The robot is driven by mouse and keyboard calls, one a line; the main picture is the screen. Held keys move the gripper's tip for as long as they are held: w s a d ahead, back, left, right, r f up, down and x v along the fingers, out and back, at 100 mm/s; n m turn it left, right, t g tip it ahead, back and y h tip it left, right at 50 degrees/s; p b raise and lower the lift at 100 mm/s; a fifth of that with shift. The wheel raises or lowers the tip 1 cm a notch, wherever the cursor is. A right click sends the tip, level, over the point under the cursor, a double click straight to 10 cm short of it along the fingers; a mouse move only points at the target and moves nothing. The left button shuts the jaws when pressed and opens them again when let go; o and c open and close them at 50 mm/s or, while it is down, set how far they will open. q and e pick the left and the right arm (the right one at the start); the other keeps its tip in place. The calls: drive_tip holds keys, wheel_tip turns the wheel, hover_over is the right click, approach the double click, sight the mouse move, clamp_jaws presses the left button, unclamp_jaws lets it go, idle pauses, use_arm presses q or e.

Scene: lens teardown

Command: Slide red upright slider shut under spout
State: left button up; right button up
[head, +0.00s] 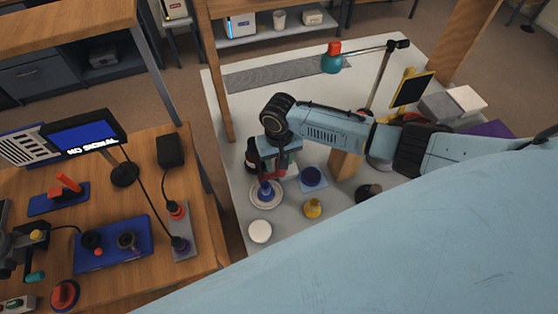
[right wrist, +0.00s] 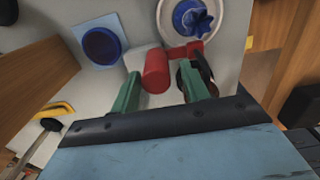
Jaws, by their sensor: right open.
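A red upright cylinder (right wrist: 156,72), which looks like the slider, stands between my right gripper's two green fingers in the right wrist view. A white block touches it behind, and a red bar (right wrist: 184,52) sits just to its right. My right gripper (right wrist: 159,76) is open around the cylinder, with a gap visible on the right finger's side. In the head view my right gripper (head: 279,166) reaches down over the red part (head: 282,171), beside a dark bottle-like body (head: 252,155). The spout cannot be made out. My left gripper is not in view.
A blue star-shaped piece (head: 266,190) on a white saucer (head: 264,204) stands close in front. A blue dish (head: 312,177), a yellow piece (head: 312,208) and a white disc (head: 260,231) are nearby. A wooden block (head: 345,165) stands under my right arm.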

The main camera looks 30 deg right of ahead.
wheel_tip(320, 180, up, 12)
drive_tip(key=p, duration=0.1)
drive_tip(key=shift+r, duration=0.15)
idle(0.6)
